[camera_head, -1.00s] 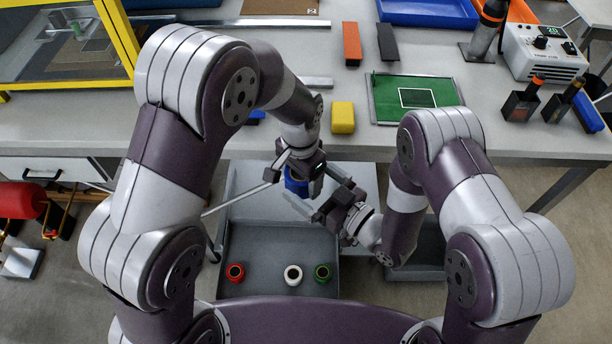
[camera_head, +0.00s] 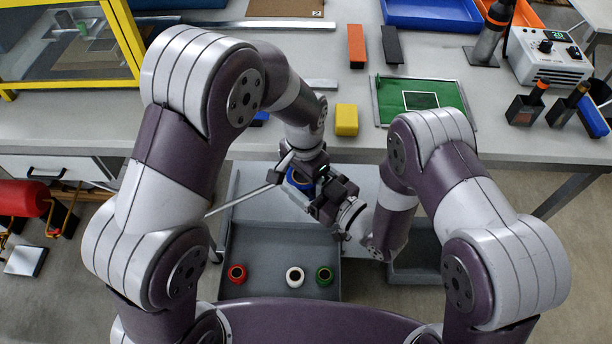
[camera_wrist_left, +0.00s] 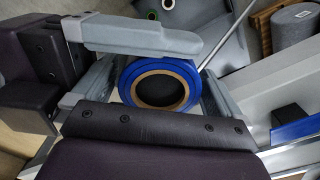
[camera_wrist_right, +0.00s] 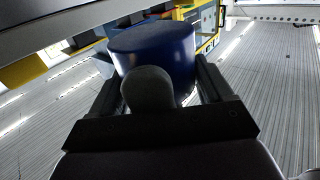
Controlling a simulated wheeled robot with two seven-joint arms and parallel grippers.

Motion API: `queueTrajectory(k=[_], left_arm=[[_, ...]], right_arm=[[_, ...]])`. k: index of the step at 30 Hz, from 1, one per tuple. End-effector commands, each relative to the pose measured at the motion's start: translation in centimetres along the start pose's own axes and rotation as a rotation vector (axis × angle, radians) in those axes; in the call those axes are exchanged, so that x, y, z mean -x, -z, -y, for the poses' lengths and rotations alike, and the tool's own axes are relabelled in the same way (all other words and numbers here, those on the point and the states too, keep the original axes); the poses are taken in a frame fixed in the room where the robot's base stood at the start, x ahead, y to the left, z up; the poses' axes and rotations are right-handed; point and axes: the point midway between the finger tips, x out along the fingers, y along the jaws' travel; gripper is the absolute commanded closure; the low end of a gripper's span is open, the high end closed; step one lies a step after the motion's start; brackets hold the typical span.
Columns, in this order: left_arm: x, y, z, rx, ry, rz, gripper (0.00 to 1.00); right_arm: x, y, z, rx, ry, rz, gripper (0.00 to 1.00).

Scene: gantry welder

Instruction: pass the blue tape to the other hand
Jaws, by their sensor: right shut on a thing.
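The blue tape (camera_head: 297,184) is a roll held above the grey tray, between my two grippers. In the left wrist view the tape (camera_wrist_left: 122,82) shows its blue rim and brown core. My left gripper (camera_head: 304,172) has a finger on each side of the roll; whether they press on it cannot be made out. My right gripper (camera_head: 318,196) is shut on the tape, reaching from the lower right. In the right wrist view the tape's blue side (camera_wrist_right: 155,48) is between its fingers.
Red (camera_head: 237,274), white (camera_head: 295,277) and green (camera_head: 324,276) rolls stand in the grey tray (camera_head: 262,240) below. A yellow block (camera_head: 346,120) and green mat (camera_head: 440,97) are on the workbench (camera_head: 250,138) behind. A grey bin (camera_head: 415,262) is right of the tray.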

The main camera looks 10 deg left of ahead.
Motion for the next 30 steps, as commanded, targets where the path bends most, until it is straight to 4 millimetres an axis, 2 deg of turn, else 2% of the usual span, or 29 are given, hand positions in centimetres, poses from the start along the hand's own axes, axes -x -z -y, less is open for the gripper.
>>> queueTrajectory(k=[4, 9, 13, 17, 20, 21, 23, 24, 27, 30], left_arm=[[1.2, 0.1, 0.0, 0.000, 0.001, -0.003, 0.00], [4.8, 0.1, 0.0, 0.000, 0.001, -0.004, 0.00], [6.8, 0.1, 0.1, 0.001, 0.001, -0.003, 0.00], [8.6, -0.7, 2.1, 0.057, 0.009, -0.024, 0.00], [9.3, -5.0, 4.3, 0.172, 0.009, -0.023, 0.00], [9.1, -7.3, 4.8, 0.238, 0.011, -0.027, 0.00], [8.7, -10.5, 5.0, 0.343, 0.017, -0.039, 0.00], [8.2, -12.4, 4.9, 0.410, 0.021, -0.049, 0.00], [6.8, -16.0, 3.8, 0.549, 0.027, -0.068, 0.00], [5.6, -17.6, 2.6, 0.624, 0.030, -0.081, 0.00]], right_arm=[[0.0, 0.0, 0.0, 0.001, -0.001, -0.001, 0.57], [0.0, 0.0, -0.1, 0.000, -0.001, -0.001, 0.57], [0.0, 0.0, -0.1, 0.001, -0.001, -0.001, 0.57], [0.0, 0.0, -0.1, 0.001, -0.001, -0.001, 0.57], [0.0, 0.0, -0.1, 0.001, -0.001, -0.001, 0.57], [0.0, 0.0, -0.1, 0.001, -0.001, -0.001, 0.57], [0.0, 0.0, -0.1, 0.001, -0.001, -0.001, 0.57], [0.0, 0.0, -0.1, 0.001, -0.001, -0.001, 0.57], [0.0, 0.0, -0.1, 0.001, -0.001, -0.001, 0.57], [0.0, 0.0, -0.1, 0.001, -0.001, -0.001, 0.57]])
